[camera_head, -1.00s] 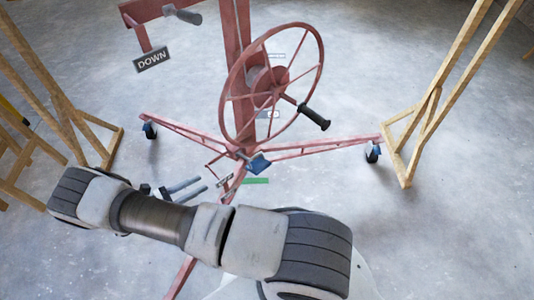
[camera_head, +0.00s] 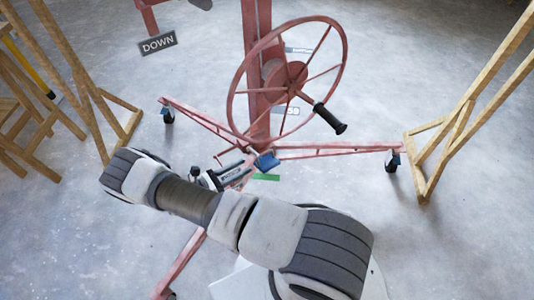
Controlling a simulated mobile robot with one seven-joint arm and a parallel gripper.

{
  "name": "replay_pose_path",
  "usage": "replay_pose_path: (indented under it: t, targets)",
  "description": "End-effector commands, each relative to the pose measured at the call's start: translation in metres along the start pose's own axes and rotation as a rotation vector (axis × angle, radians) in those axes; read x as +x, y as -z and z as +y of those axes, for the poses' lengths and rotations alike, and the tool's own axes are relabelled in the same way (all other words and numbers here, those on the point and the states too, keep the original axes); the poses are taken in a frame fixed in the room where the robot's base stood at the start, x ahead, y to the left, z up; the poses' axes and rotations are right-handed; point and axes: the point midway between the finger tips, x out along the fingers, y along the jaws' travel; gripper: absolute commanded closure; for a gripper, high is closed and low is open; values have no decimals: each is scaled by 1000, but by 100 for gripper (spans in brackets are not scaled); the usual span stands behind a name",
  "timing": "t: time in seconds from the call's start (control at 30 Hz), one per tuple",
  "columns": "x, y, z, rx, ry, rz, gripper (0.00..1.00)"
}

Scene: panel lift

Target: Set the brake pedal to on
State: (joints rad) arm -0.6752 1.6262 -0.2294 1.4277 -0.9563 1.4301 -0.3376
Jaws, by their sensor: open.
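The blue pedal (camera_head: 267,161) is at the foot of the red panel lift's column, where the legs meet. I take it to be the brake pedal, and cannot tell its setting. A green strip (camera_head: 266,177) shows just below it. My gripper (camera_head: 246,172) is low over the lift's base, just left of the pedal, with its fingers pointing right towards it. It is open and I see nothing held in it. My arm hides part of the front leg, and I cannot tell whether the fingertips touch anything.
The red handwheel (camera_head: 287,76) with a black handle (camera_head: 330,118) is above the pedal. Legs with blue casters (camera_head: 393,161) spread to both sides. A DOWN sign (camera_head: 158,43) hangs upper left. Wooden frames stand left (camera_head: 83,85) and right (camera_head: 470,115). Grey floor between is clear.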

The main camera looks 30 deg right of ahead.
Motion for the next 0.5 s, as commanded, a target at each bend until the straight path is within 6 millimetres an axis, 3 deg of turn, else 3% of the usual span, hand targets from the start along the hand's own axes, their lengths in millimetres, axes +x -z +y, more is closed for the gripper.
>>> replay_pose_path:
  t: [0.2,0.5]
  targets:
    - [50,0,-1,-1,4,-1,58]
    - [95,0,0,1,2,1,58]
